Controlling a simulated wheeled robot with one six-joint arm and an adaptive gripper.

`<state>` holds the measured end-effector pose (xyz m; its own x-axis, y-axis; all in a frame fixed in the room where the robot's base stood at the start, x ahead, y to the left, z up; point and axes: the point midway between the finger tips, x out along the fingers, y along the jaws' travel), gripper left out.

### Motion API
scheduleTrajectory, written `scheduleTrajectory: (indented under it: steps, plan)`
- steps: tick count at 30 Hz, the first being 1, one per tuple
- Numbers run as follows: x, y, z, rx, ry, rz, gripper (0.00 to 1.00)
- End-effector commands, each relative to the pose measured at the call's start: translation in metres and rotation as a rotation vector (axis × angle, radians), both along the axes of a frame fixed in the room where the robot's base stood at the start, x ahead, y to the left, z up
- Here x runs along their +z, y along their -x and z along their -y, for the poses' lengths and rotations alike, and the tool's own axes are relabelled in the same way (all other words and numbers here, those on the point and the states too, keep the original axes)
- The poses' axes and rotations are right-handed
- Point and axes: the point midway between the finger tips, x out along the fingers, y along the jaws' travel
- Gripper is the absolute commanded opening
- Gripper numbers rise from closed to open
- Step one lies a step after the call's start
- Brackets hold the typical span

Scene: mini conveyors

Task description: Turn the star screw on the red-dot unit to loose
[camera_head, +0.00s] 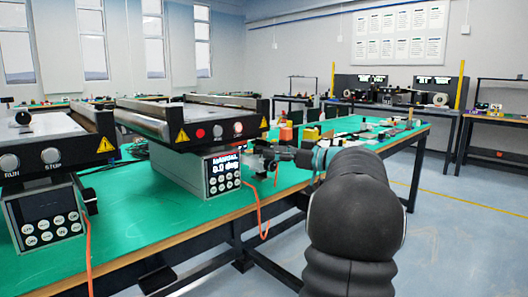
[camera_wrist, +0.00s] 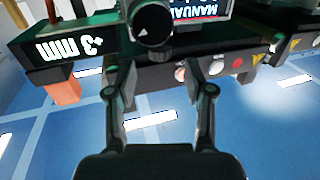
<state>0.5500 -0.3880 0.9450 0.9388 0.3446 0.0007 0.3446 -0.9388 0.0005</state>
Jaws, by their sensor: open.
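The unit with a red dot (camera_head: 200,133) on its front bar is the right-hand mini conveyor (camera_head: 175,118) on the green table. Its control box (camera_head: 222,172) has a lit display and several buttons. My gripper (camera_head: 268,158) is at the right side of this box, small and partly hidden among dark parts. In the wrist view, my gripper (camera_wrist: 168,88) is open and empty, its fingers pointing toward a round black knob (camera_wrist: 153,24) with a white pointer mark. The knob lies beyond the fingertips, apart from them. I cannot tell whether this is the star screw.
A second conveyor (camera_head: 58,135) with its own control box (camera_head: 45,218) stands at the left. An orange cable (camera_head: 257,208) hangs over the table's front edge. Small items lie on the table's right part.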

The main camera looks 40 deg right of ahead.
Motion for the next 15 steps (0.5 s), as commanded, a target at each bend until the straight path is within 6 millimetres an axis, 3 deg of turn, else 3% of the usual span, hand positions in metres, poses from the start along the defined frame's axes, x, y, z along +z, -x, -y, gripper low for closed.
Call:
scheduleTrajectory:
  steps: [6, 15]
  plan:
    - [0.000, 0.039, 0.014, -0.001, 0.000, -0.001, 0.53]
    - [0.000, 0.062, 0.022, 0.001, 0.000, 0.000, 0.53]
